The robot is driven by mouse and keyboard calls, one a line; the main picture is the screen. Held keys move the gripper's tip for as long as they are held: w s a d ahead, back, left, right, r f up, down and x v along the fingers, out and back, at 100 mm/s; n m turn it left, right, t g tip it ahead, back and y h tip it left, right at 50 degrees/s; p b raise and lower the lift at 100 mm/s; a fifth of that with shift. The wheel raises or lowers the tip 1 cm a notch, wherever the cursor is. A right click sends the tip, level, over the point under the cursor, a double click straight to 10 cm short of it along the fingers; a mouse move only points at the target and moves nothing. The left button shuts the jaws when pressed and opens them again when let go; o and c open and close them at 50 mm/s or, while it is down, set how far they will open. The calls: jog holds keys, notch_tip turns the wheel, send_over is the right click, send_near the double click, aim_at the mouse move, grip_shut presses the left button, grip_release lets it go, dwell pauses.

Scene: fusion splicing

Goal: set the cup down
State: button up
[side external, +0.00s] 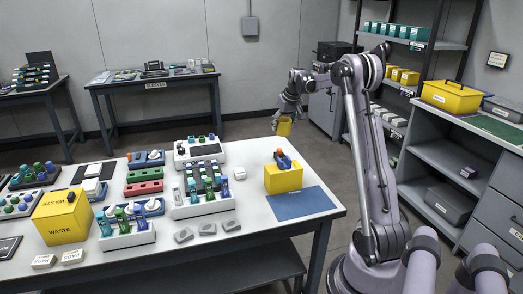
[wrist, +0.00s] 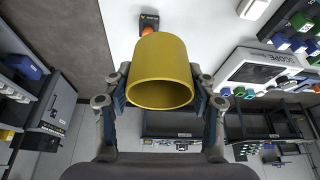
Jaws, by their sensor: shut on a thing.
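A plain yellow cup (side external: 284,128) is held in the air near the far right edge of the white table, in the side external view. My gripper (side external: 286,112) is shut on it from above. In the wrist view the cup (wrist: 160,65) fills the middle, its open rim facing the camera, with a finger of my gripper (wrist: 160,88) against each side. The cup looks empty inside, though its bottom is dark. I cannot tell its exact height over the table or whether it is past the edge.
A blue mat (side external: 303,204) lies at the table's right end, mostly clear. A yellow block (side external: 283,179) with an orange-and-blue item stands behind it.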

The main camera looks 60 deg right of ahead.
jog(key=s+a+n+y, duration=0.3)
jog(key=s+a+n, duration=0.45)
jog(key=a, duration=0.35)
jog(key=s+a+n+y, duration=0.3)
jog(key=s+a+n, duration=0.4)
jog(key=a+n, duration=0.3)
jog(key=shift+m, duration=0.35)
jog(key=w+a+f, duration=0.2)
jog(key=w+f, duration=0.1)
jog(key=f, duration=0.1)
jog(key=w+a+f, duration=0.2)
jog(key=w+f, duration=0.1)
jog(key=f, duration=0.1)
jog(key=w+a+f, duration=0.2)
jog(key=w+f, duration=0.2)
jog(key=shift+a, duration=0.25)
jog(key=shift+f, duration=2.05)
jog(key=shift+f, duration=0.1)
jog(key=o, duration=1.3)
